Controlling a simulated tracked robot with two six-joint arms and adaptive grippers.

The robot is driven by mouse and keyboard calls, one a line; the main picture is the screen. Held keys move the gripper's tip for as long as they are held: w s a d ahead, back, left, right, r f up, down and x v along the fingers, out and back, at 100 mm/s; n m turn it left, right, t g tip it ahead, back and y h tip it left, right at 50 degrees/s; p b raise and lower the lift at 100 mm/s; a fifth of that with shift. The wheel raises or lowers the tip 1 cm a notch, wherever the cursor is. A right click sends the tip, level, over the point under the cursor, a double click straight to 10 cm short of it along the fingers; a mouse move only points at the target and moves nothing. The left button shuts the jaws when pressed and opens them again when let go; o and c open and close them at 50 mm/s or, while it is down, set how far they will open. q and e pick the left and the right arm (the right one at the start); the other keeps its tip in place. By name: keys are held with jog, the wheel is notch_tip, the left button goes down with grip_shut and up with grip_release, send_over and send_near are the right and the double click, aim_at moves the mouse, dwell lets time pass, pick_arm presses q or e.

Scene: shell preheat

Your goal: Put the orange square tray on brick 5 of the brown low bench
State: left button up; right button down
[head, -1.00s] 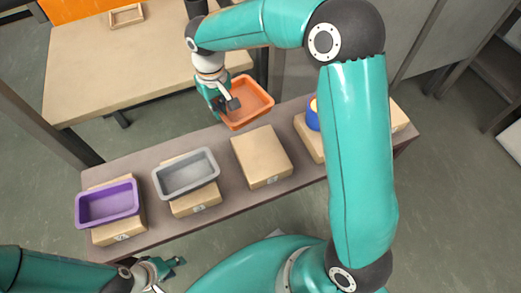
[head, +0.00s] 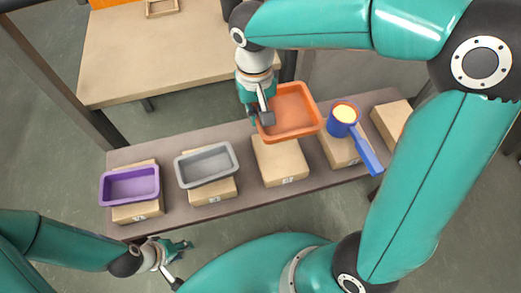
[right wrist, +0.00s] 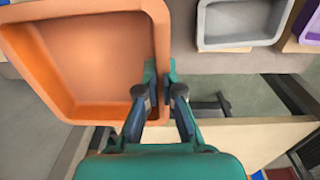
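The orange square tray (head: 290,133) hangs above the back of the middle brick (head: 283,160) of the brown low bench (head: 235,208). My right gripper (head: 264,116) is shut on the tray's left wall; the right wrist view shows the fingers (right wrist: 161,95) pinching the wall of the tray (right wrist: 90,60). The rightmost brick (head: 392,118) is partly hidden by my right arm. The brick numbers are too small to read. My left gripper (head: 178,250) is low at the left, in front of the bench, apart from everything; its opening is unclear.
A purple tray (head: 130,186) and a grey tray (head: 206,164) sit on the two left bricks. A blue cup (head: 342,120) with a long handle and yellow contents stands on the brick right of the middle one. A wooden table (head: 170,70) stands behind.

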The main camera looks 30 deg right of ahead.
aim_at(258, 156)
pick_arm(q)
notch_tip(258, 156, down, 4)
jog(key=b, duration=0.3)
jog(key=shift+f+b, duration=0.15)
jog(key=shift+b, duration=0.2)
pick_arm(e)
notch_tip(258, 156, down, 16)
jog(key=shift+f, duration=0.15)
jog(key=shift+f, duration=0.2)
jog(key=c, duration=1.3)
grip_release()
jog(key=shift+r, duration=0.1)
pick_arm(q)
jog(key=shift+f, duration=0.15)
pick_arm(e)
jog(key=shift+r, duration=0.25)
pick_arm(q)
notch_tip(258, 156, up, 3)
jog(key=p, duration=0.3)
jog(key=shift+r, duration=0.2)
pick_arm(e)
notch_tip(258, 156, up, 12)
jog(key=shift+a+f, duration=0.1)
jog(key=shift+a, duration=0.05)
jog(key=shift+w, duration=0.1)
